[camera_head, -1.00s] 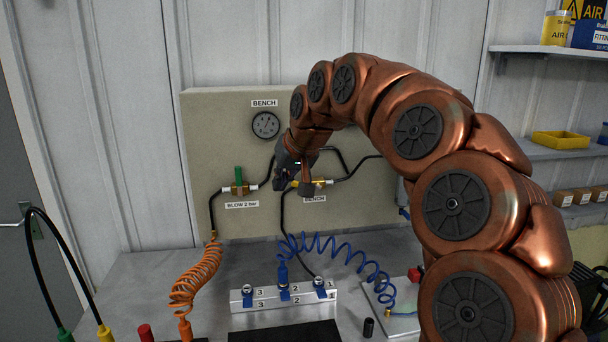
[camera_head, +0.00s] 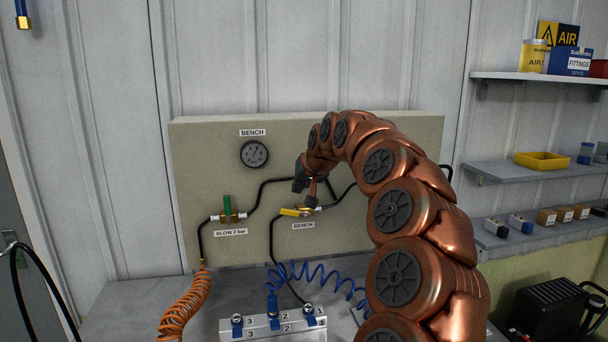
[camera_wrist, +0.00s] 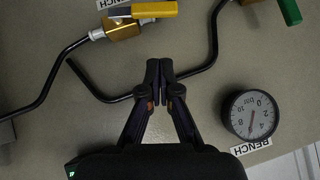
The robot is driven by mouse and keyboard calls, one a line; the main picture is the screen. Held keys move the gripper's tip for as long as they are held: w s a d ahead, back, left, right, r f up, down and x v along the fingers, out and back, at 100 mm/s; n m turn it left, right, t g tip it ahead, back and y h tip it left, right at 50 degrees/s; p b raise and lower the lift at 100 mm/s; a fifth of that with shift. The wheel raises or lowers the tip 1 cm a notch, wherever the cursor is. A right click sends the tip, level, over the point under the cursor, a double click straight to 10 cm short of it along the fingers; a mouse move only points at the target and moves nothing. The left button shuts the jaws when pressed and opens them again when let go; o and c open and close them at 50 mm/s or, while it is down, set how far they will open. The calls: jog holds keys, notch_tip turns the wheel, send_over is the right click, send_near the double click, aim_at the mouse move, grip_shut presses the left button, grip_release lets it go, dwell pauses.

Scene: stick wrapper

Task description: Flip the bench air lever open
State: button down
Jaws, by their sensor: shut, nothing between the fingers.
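The BENCH valve has a brass body (camera_wrist: 122,28) and a yellow lever (camera_head: 295,212). In the head view the lever points left, roughly along the pipe line. The yellow lever also shows at the top of the wrist view (camera_wrist: 155,10). My gripper (camera_wrist: 158,68) is shut and empty in front of the panel. Its fingertips are apart from the lever in the wrist view. In the head view my gripper (camera_head: 307,188) is just above the valve, and my arm hides some of the pipe to its right.
The BLOW valve's green lever (camera_head: 227,208) stands upright to the left. A round gauge (camera_head: 254,153) sits above on the beige panel (camera_head: 350,245). Black pipes run close around my gripper. Below are coiled orange (camera_head: 185,305) and blue hoses (camera_head: 318,270) and a numbered manifold (camera_head: 290,325).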

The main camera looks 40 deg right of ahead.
aim_at(288, 210)
jog(key=shift+w+a+f+p, duration=0.1)
jog(key=shift+w+f+p, duration=0.25)
jog(key=shift+f, duration=0.55)
jog(key=shift+w+a+f+p, duration=0.15)
jog(key=shift+w+f+p, duration=0.2)
jog(key=shift+f, duration=0.6)
jog(key=shift+w+a+f+p, duration=0.1)
jog(key=shift+w+f+p, duration=0.25)
jog(key=shift+f, duration=0.55)
jog(key=shift+f, duration=0.1)
jog(key=h+b, duration=0.1)
jog(key=b, duration=0.2)
jog(key=a+f+n+g+h+b, duration=0.1)
jog(key=b, duration=0.3)
jog(key=shift+w+f, duration=0.25)
jog(key=shift+f, duration=0.05)
jog(key=shift+r, duration=0.25)
